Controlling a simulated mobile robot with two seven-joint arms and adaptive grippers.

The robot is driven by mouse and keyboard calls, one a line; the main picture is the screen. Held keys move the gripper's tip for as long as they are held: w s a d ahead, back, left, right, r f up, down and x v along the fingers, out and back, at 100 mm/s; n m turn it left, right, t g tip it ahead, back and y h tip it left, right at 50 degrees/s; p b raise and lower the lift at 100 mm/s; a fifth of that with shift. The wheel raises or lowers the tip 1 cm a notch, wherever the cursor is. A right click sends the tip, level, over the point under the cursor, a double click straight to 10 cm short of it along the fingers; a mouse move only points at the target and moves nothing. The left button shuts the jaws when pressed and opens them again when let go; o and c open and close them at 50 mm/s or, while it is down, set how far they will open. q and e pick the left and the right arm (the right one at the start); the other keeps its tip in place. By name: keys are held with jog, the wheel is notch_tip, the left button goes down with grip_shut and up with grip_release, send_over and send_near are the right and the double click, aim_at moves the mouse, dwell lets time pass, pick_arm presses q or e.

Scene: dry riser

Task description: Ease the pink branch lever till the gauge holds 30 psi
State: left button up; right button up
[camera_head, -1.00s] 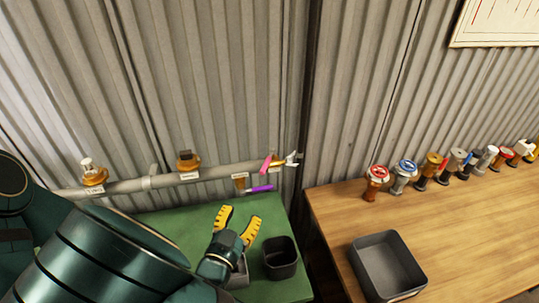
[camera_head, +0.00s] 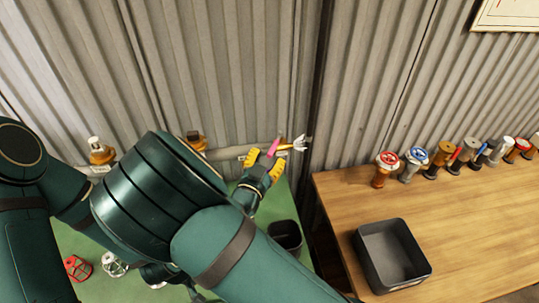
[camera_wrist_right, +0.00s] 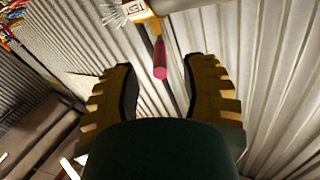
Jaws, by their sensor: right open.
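The pink branch lever (camera_head: 273,147) is at the right end of the wall pipe (camera_head: 231,153), beside a brass valve and a pale splayed outlet (camera_head: 300,142). My right gripper (camera_head: 265,166) is open, its yellow fingers just below the lever. In the right wrist view the lever (camera_wrist_right: 160,60) points toward the open jaws (camera_wrist_right: 164,72), its end between the two fingertips in the picture; no contact shows. My arm hides much of the pipe. I see no gauge face.
A dark bin (camera_head: 286,236) stands on the green bench (camera_head: 82,240), with a red handwheel (camera_head: 77,268) at left. The wooden table (camera_head: 335,205) at right holds a grey tray (camera_head: 365,262) and several valve fittings. The corrugated wall is close behind the pipe.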

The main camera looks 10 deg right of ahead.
jog(key=shift+x, duration=0.9)
grip_shut()
pick_arm(q)
jog(key=shift+f, duration=0.2)
pick_arm(e)
jog(key=shift+w+a+m+g+h, duration=0.4)
jog(key=shift+m+g+h, duration=0.3)
jog(key=shift+h, duration=0.2)
jog(key=shift+w+a+m+g+h, duration=0.3)
jog(key=shift+a+m+g+h, duration=0.15)
jog(key=shift+m+g+h, duration=0.35)
grip_release()
